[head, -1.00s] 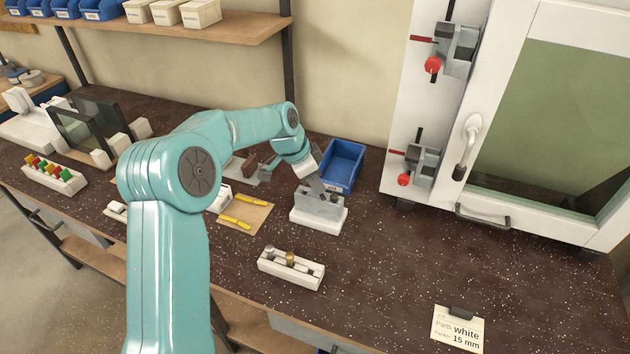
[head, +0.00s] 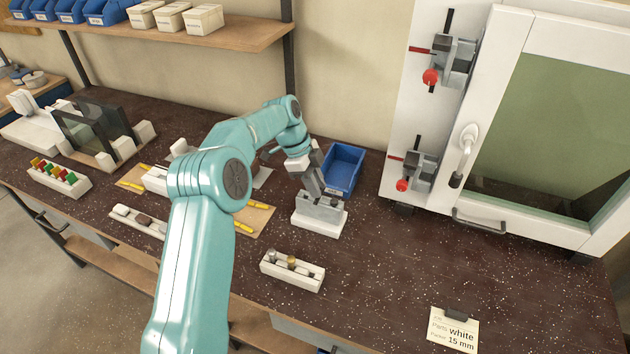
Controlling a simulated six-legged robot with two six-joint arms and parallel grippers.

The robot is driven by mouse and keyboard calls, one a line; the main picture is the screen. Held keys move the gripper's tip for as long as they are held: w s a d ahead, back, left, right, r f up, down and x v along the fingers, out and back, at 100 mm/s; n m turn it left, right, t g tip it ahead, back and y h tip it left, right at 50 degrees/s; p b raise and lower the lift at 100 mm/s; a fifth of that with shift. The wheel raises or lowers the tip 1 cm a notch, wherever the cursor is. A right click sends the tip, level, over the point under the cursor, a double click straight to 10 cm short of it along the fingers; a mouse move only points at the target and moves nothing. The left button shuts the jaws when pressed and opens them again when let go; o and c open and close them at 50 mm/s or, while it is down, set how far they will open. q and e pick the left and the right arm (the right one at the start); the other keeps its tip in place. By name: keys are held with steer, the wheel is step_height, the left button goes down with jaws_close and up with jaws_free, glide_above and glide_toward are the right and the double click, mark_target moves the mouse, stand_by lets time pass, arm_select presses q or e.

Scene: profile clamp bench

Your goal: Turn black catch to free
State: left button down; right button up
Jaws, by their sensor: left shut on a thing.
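My left gripper (head: 318,190) points down at the top of a small grey clamp block on a white base (head: 320,222). It is shut on a part at the top of this block; the fingers largely hide that part, and I cannot tell its colour or shape. A black upright bar (head: 418,138) and a red-knobbed lever (head: 402,185) show on the lower clamp of the white panel. The upper clamp also has a black bar (head: 448,22) and a red knob (head: 430,77). I cannot tell which part is the black catch. My right gripper is out of view.
A blue bin (head: 343,168) stands just behind the block. A white holder with pegs (head: 292,271) is in front. A card (head: 453,330) lies at front right. A glazed door with a handle (head: 465,150) is at right.

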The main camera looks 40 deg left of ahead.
arm_select(q)
steer(key=shift+d+f+m, duration=0.2)
steer(key=shift+m, duration=0.1)
steer(key=c, duration=1)
jaws_free()
steer(key=shift+o, duration=0.2)
steer(key=shift+a+r, duration=0.1)
